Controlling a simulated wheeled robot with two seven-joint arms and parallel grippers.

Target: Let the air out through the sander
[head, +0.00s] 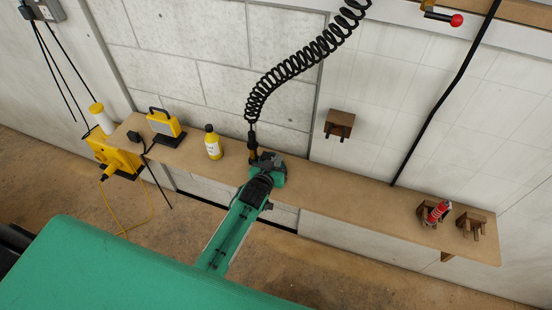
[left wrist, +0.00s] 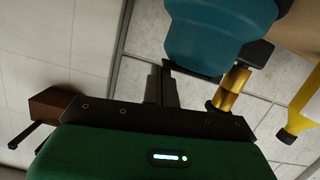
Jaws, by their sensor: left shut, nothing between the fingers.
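The sander, a rounded blue-teal body (left wrist: 215,35), fills the top of the left wrist view, close in front of my left gripper (left wrist: 168,80). A brass fitting (left wrist: 232,88) sits beside it. In the head view my left gripper (head: 265,168) is over the shelf at the lower end of the black coiled air hose (head: 300,63), and it largely hides the sander there. The gripper is shut with nothing held; whether its fingertips touch the sander I cannot tell. A valve with a red-knobbed lever (head: 455,20) is on the wall at top right. My right gripper is not in view.
The wooden shelf (head: 345,196) runs along the wall. It carries a yellow bottle (head: 213,143), a yellow-and-black device (head: 163,124) and, at right, a red item (head: 438,211) by wooden holders. A wooden block (head: 340,124) is on the wall. A yellow machine (head: 113,155) stands left.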

